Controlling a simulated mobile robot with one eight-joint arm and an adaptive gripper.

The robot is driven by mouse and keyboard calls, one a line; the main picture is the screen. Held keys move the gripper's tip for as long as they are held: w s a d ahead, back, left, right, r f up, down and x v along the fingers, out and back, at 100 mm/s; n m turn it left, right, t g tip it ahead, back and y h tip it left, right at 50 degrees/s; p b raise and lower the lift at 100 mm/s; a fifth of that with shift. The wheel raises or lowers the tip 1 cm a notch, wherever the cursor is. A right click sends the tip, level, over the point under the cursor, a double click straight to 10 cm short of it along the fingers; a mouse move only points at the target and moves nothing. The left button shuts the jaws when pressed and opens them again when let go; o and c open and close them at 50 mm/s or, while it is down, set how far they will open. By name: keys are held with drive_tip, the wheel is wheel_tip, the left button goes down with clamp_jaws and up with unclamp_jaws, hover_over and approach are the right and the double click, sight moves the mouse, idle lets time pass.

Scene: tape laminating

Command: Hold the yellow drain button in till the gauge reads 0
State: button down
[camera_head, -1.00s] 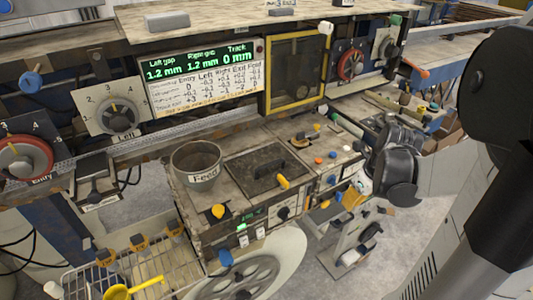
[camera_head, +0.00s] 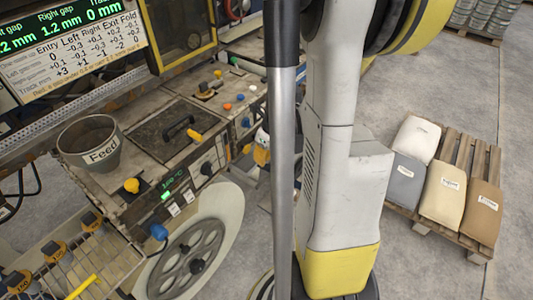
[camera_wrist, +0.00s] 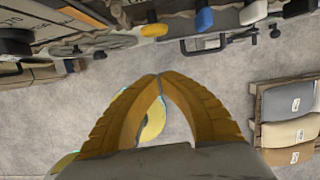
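My gripper (camera_wrist: 159,76) shows in the wrist view with its two ribbed yellow fingers meeting at the tips, and nothing is held between them. It points over the grey floor, apart from the machine. In the head view a yellow knob (camera_head: 132,185) sits on the machine's front edge below the feed cup, and another yellow knob or handle (camera_head: 194,135) sits right of the dark lid. A yellow knob (camera_wrist: 154,30) also shows at the top of the wrist view. I cannot tell which one is the drain button. No readable drain gauge shows.
A feed cup (camera_head: 89,146), a blue knob (camera_head: 158,231) and a small green display (camera_head: 174,184) are on the machine. A spoked handwheel (camera_head: 190,260) is below. A pallet of sacks (camera_head: 443,190) stands on the floor at right.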

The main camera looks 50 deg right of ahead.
drive_tip(key=shift+w+a+r, duration=0.15)
drive_tip(key=shift+w, duration=1.8)
drive_tip(key=shift+w+a+b, duration=0.1)
drive_tip(key=shift+w+b, duration=0.25)
drive_tip(key=shift+w, duration=0.6)
idle(0.9)
drive_tip(key=p, duration=0.4)
approach(249, 150)
drive_tip(key=s, duration=0.2)
drive_tip(key=s+r, duration=0.1)
drive_tip(key=s, duration=0.1)
drive_tip(key=shift+s+a+r, duration=0.2)
drive_tip(key=shift+s+a, duration=0.05)
drive_tip(key=shift+s, duration=0.15)
